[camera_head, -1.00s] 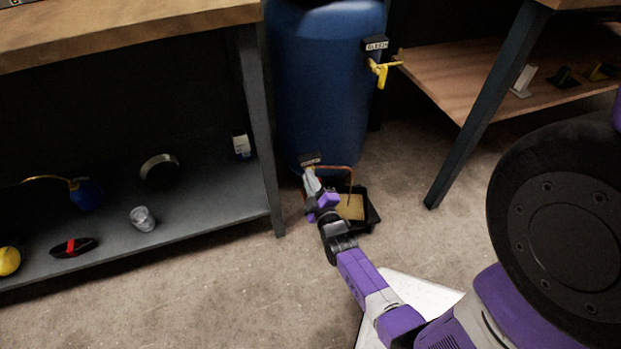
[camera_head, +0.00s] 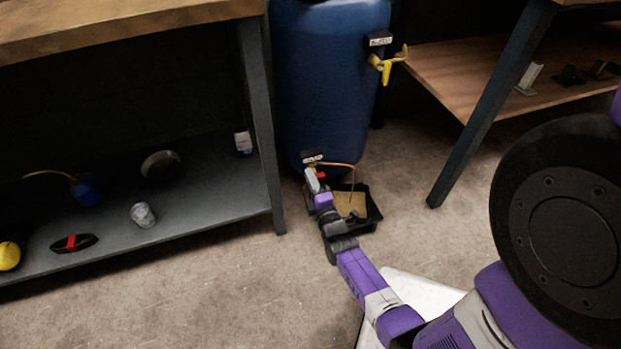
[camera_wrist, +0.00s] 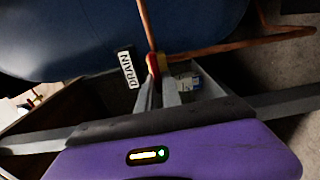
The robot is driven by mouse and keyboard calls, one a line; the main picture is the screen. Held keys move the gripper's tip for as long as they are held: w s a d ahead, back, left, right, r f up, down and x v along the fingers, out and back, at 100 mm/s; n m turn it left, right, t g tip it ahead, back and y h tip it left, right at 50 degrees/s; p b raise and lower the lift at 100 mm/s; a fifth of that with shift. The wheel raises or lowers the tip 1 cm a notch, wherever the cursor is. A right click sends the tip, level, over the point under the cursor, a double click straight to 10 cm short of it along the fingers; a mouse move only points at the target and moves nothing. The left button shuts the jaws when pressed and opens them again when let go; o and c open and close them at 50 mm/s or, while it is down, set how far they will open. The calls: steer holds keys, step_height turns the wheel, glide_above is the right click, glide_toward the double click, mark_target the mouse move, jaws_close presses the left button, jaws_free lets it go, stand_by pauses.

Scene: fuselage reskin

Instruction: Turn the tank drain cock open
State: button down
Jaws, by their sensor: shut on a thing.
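The blue tank (camera_head: 325,85) stands at the back between the benches. A label (camera_head: 312,157) is at its foot in the head view and reads DRAIN (camera_wrist: 127,69) in the wrist view. My gripper (camera_wrist: 159,86) is shut on this handle, with a grey finger on each side. In the head view my gripper (camera_head: 314,181) is low at the tank's foot. The cock's inner position is hidden.
A black tray (camera_head: 367,222) with a tan bottom lies on the floor under the copper pipe. A yellow valve (camera_head: 385,66) is higher on the tank. A left bench shelf (camera_head: 215,205) and a right bench leg (camera_head: 480,120) flank the tank. Open floor lies in front.

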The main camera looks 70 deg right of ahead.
steer(key=shift+f, duration=0.1)
steer(key=c, duration=1.5)
jaws_free()
steer(key=shift+s+a, duration=0.1)
steer(key=p+v, duration=0.2)
steer(key=v, duration=0.5)
steer(key=shift+s+a, duration=0.2)
